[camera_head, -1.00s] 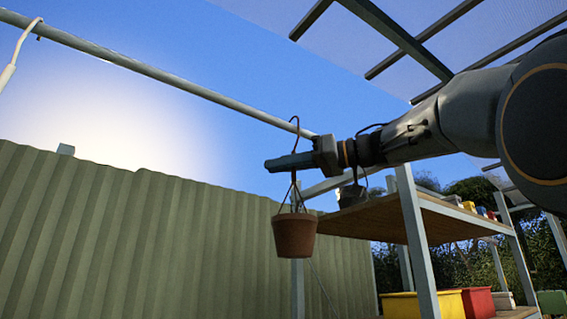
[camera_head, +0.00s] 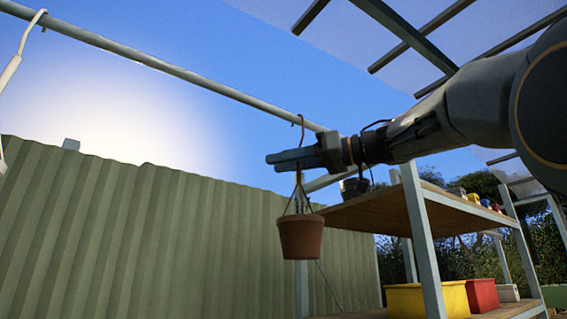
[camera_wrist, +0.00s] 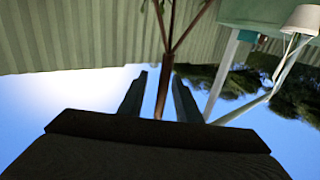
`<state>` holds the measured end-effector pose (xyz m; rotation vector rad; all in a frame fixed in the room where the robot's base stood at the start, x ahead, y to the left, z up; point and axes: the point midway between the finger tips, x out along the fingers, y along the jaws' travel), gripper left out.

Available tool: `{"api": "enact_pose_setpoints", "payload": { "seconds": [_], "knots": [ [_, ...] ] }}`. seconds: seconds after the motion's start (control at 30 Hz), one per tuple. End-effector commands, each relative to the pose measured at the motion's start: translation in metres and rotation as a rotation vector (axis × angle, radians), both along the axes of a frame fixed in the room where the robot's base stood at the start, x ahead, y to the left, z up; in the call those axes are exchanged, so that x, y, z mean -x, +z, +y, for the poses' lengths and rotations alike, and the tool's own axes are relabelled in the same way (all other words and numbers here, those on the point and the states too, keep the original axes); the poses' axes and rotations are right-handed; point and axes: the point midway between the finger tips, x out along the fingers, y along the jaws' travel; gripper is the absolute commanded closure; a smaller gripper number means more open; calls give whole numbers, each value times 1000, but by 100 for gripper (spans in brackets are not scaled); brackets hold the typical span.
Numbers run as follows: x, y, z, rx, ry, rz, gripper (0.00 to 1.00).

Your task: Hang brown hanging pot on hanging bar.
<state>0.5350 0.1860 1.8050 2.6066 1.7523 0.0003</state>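The brown hanging pot (camera_head: 300,238) hangs upright below my gripper (camera_head: 283,161) in the head view. Its cords meet in a stem that passes by the fingers and ends in a hook above them. The hook top appears over the hanging bar (camera_head: 180,75), though contact is hard to confirm. In the wrist view, the brown stem (camera_wrist: 160,103) stands between the two fingers of my gripper (camera_wrist: 158,98), with sky visible on both sides of it. The fingers are open around the stem. The pot body is outside the wrist view.
A white hanger (camera_head: 10,72) hangs on the bar at the far left. A shelf rack (camera_head: 375,209) stands at the right, with yellow (camera_head: 410,299) and red (camera_head: 482,294) boxes below. A green corrugated fence (camera_head: 120,240) is behind. Roof beams (camera_head: 405,38) pass above my arm.

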Motion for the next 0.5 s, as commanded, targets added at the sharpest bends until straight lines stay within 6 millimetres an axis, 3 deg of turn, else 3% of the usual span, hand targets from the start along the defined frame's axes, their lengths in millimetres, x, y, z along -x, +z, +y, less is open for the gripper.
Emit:
{"api": "enact_pose_setpoints", "payload": {
  "seconds": [0.23,0.5],
  "knots": [
    [2,-1,-7,1,-2,1,69],
    [17,-2,-47,1,-5,-1,69]
  ]
}}
